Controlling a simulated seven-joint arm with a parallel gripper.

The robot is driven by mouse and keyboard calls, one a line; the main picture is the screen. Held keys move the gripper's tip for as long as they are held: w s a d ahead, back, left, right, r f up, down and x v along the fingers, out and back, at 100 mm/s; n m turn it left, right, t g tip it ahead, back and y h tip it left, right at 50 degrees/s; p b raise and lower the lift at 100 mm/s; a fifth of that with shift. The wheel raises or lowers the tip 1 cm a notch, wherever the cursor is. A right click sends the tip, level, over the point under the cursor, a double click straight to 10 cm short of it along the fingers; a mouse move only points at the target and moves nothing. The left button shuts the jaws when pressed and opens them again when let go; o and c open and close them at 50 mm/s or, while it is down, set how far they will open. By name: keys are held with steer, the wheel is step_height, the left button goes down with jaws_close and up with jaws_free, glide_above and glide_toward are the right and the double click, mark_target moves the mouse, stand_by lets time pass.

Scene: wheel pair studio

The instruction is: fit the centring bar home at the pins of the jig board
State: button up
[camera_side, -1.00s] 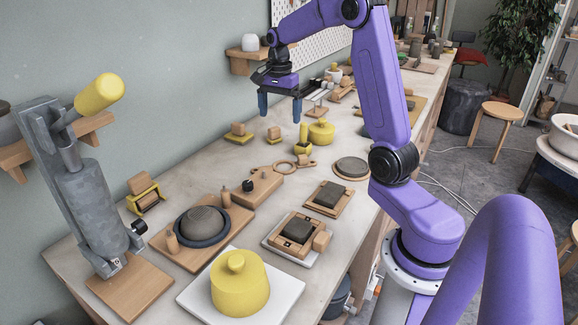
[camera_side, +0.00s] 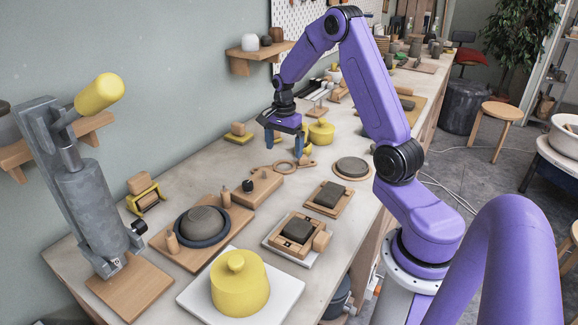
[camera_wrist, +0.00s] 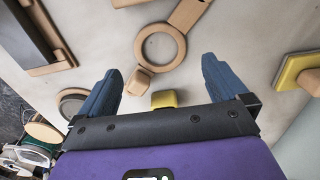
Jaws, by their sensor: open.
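The centring bar, by its look the wooden bar with a ring (camera_side: 283,168), lies on the bench beneath my gripper (camera_side: 285,149). In the wrist view the ring (camera_wrist: 160,31) shows just ahead of my fingertips, with a small wooden block at its near end; its other arm runs toward the top. My gripper (camera_wrist: 161,68) is open and empty, with a blue finger to each side. The jig board (camera_side: 191,258) seems to be the wooden board at front left. It has two upright wooden pins (camera_side: 172,242) beside a dark disc bearing a grey mound.
A wooden block with a black knob (camera_side: 262,190) lies between bar and board. A yellow pot (camera_side: 321,133) stands close behind my gripper. A round disc (camera_side: 352,167), a framed block tray (camera_side: 297,232) and a large yellow lidded pot (camera_side: 240,288) stand nearby. A grey lever press (camera_side: 92,205) stands left.

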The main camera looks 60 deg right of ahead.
mark_target(285, 168)
steer(key=shift+d+f, duration=0.1)
steer(key=shift+f, duration=2.6)
steer(key=c, duration=0.9)
